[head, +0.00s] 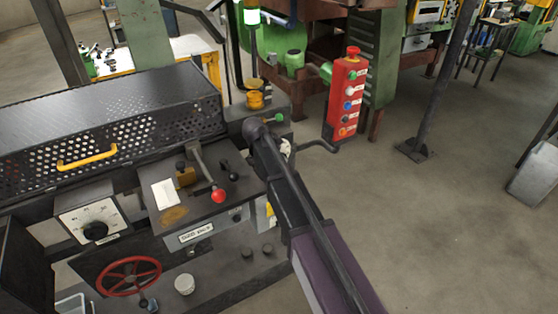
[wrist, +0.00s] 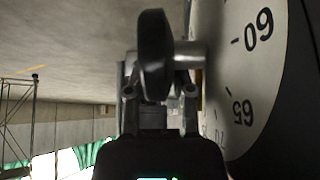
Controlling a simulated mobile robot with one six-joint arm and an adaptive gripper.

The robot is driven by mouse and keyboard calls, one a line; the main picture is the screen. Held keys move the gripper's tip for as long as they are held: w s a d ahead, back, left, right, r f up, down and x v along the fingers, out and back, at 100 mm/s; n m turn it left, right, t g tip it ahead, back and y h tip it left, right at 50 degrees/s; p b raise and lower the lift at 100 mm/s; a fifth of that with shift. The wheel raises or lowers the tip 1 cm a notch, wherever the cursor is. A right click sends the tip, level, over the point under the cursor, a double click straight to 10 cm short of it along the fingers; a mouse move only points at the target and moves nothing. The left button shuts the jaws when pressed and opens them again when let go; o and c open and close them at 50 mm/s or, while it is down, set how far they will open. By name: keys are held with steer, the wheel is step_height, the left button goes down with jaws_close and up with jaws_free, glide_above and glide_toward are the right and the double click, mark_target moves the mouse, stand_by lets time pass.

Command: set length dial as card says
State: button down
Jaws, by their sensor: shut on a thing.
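In the wrist view my gripper (wrist: 158,90) is shut on a round black knob (wrist: 153,50), seen nearly edge-on. A short metal shaft runs from the knob to a pale dial face (wrist: 235,75) at the right. The marks 60 and 65 show on the face, turned on their side; a further number is partly hidden. The pointer is not clear. In the head view my gripper is hidden beyond my arm. A white card (head: 165,193) lies on the sloping black panel, its writing too small to read.
Another white dial (head: 90,216) with a black knob sits on the machine front at left, above a red handwheel (head: 129,276). A red-knobbed lever (head: 217,195) stands near the card. A red button box (head: 347,95) hangs beyond. Open floor lies at right.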

steer(key=shift+s+t+h+b, duration=0.2)
steer(key=shift+t+h+b, duration=0.3)
steer(key=shift+h+b, duration=0.35)
steer(key=shift+r+t+h, duration=0.1)
steer(key=shift+t+h, duration=0.2)
steer(key=shift+h, duration=0.05)
steer(key=c, duration=0.8)
jaws_free()
steer(key=shift+r, duration=0.15)
steer(key=shift+o, duration=0.2)
